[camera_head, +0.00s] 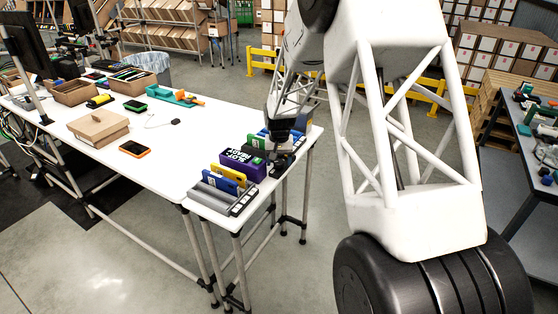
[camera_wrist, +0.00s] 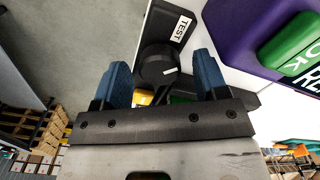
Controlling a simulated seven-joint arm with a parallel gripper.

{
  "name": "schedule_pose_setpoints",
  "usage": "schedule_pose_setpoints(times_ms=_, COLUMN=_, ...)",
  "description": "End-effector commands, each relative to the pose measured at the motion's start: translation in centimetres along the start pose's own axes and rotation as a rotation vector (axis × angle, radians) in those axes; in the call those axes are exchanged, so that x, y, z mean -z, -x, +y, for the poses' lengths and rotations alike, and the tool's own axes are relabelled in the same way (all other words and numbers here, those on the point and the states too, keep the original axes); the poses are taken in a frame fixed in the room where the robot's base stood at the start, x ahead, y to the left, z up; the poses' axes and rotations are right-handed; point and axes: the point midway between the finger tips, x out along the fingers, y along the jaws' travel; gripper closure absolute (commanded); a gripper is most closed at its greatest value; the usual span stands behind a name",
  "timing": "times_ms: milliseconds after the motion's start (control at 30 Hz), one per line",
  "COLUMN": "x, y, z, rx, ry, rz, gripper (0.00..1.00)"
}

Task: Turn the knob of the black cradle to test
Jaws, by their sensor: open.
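In the wrist view the black cradle (camera_wrist: 164,24) carries a white label reading TEST (camera_wrist: 181,29). Below the label is its round black knob (camera_wrist: 155,63) with a short white mark on its right side; the mark does not point straight at the label. My gripper (camera_wrist: 161,62) is open, with one blue finger on each side of the knob. I cannot tell whether either finger touches it. In the head view my gripper (camera_head: 280,136) is low over the far end of the row of items on the white table, and the knob is hidden there.
A purple box (camera_head: 240,164) with white lettering stands close beside the cradle. A yellow item (camera_head: 228,174) and grey holders (camera_head: 216,197) sit nearer the table's front edge. A cardboard box (camera_head: 98,128) and orange-edged device (camera_head: 134,149) lie left. The white table (camera_head: 180,160) has clear room mid-surface.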

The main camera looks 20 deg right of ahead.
Motion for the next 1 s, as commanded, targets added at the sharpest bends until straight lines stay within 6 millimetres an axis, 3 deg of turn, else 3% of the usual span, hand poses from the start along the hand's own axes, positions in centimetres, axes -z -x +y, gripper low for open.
schedule_pose_setpoints(times_ms=267, x=0.0, y=0.7, z=0.0, rx=0.000, ry=0.000, rz=0.001, gripper=0.33)
schedule_pose_setpoints(times_ms=800, x=0.0, y=6.7, z=0.0, rx=0.000, ry=0.000, rz=0.001, gripper=0.33)
schedule_pose_setpoints(times_ms=1000, x=0.0, y=7.7, z=0.0, rx=0.000, ry=0.000, rz=0.001, gripper=0.33)
